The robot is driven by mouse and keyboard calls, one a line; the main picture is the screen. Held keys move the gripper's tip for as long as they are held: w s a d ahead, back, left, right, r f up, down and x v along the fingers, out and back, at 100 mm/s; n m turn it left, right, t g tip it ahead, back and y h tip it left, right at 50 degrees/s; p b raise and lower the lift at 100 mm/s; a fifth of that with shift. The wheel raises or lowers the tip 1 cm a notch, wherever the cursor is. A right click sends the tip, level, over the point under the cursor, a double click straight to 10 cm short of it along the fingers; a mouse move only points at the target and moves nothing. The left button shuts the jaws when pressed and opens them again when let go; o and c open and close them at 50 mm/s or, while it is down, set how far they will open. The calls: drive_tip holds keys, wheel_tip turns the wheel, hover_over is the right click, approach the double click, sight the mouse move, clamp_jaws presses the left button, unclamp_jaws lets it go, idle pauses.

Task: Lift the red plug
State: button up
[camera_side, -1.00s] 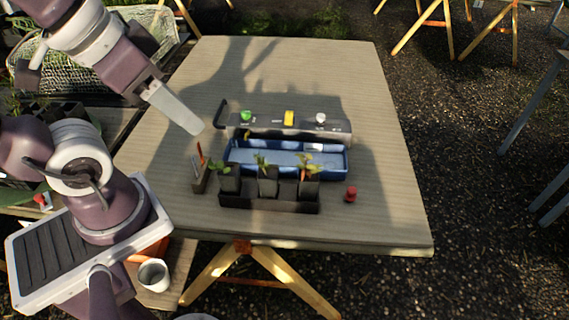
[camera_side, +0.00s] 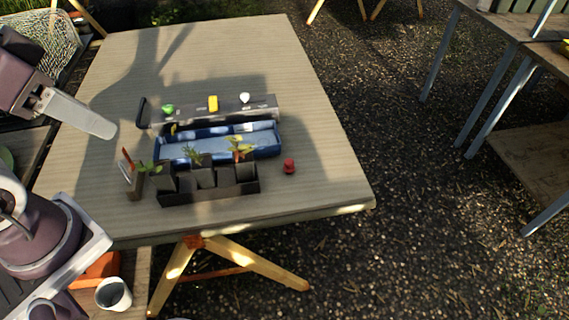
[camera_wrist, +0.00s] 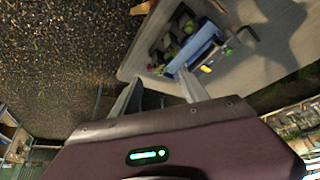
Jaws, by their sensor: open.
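The red plug (camera_side: 289,166) is a small red knob-shaped piece. It stands on the table near its front right in the side view, to the right of the black planter tray and apart from it. My gripper (camera_side: 108,130) is above the left part of the table, well to the left of the plug. In the wrist view my gripper (camera_wrist: 157,92) shows two fingers spread apart with nothing between them.
A black tray (camera_side: 208,193) holds several pots with seedlings. Behind it are a blue tray (camera_side: 262,140) and a grey panel (camera_side: 190,117) with green, yellow and white knobs. A small upright holder (camera_side: 133,188) stands left. Table (camera_side: 318,195) right of the plug is clear.

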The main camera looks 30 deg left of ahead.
drive_tip(key=shift+c, duration=0.3)
idle(0.5)
drive_tip(key=n+g, duration=0.6)
drive_tip(key=n, duration=1.2)
hover_over(289, 161)
drive_tip(key=f, duration=3)
drive_tip(key=shift+w+a+f, duration=0.1)
drive_tip(key=shift+a+f, duration=0.1)
drive_tip(key=shift+a, duration=0.1)
drive_tip(key=f, duration=0.7)
drive_tip(key=shift+d+f, duration=0.35)
clamp_jaws()
